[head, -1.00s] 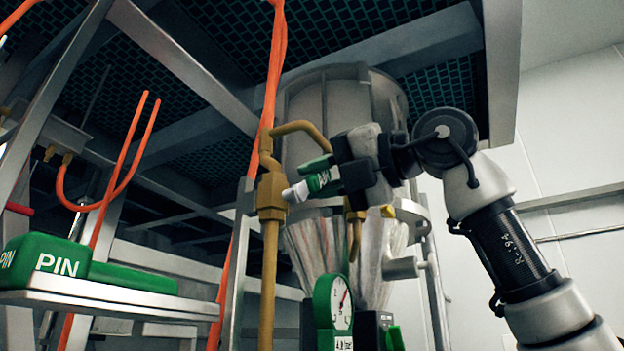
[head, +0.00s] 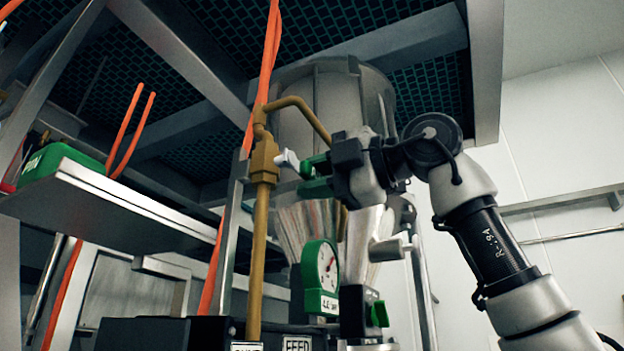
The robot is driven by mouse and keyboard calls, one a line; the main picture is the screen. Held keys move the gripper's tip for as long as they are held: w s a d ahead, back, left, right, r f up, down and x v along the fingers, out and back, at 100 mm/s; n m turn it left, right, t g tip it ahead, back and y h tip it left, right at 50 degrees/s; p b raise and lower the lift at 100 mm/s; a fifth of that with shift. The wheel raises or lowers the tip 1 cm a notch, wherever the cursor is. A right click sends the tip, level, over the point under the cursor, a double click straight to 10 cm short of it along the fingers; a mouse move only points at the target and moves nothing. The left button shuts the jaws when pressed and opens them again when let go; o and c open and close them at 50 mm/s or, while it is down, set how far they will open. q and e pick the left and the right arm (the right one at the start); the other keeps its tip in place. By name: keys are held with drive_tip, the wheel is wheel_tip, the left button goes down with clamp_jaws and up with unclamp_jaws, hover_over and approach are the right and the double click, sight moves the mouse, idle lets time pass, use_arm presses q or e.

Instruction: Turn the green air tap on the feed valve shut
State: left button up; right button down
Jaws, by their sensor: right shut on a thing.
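A brass valve (head: 264,160) sits on an upright brass pipe left of centre. A pale stem (head: 287,159) sticks out of its right side. A green handle (head: 317,163) continues from that stem, lying roughly level and pointing right. My right gripper (head: 314,175) comes in from the right and is shut on this handle. The gripper covers part of the handle, and any lettering on it is not readable here. My left gripper is out of view.
Behind stands a large grey hopper (head: 310,100). Below are a green gauge (head: 320,268), another green handle (head: 379,313) and a FEED label (head: 297,344). A shelf (head: 110,205) with a green case (head: 60,160) stands left. Orange hoses (head: 267,60) run alongside the pipe.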

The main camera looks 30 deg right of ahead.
drive_tip(key=shift+f, duration=0.15)
idle(0.3)
drive_tip(key=c, duration=1)
unclamp_jaws()
drive_tip(key=shift+d, duration=0.1)
drive_tip(key=shift+o, duration=0.2)
drive_tip(key=b+v, duration=0.2)
drive_tip(key=v, duration=0.9)
drive_tip(key=shift+b, duration=0.35)
drive_tip(key=shift+w, duration=0.1)
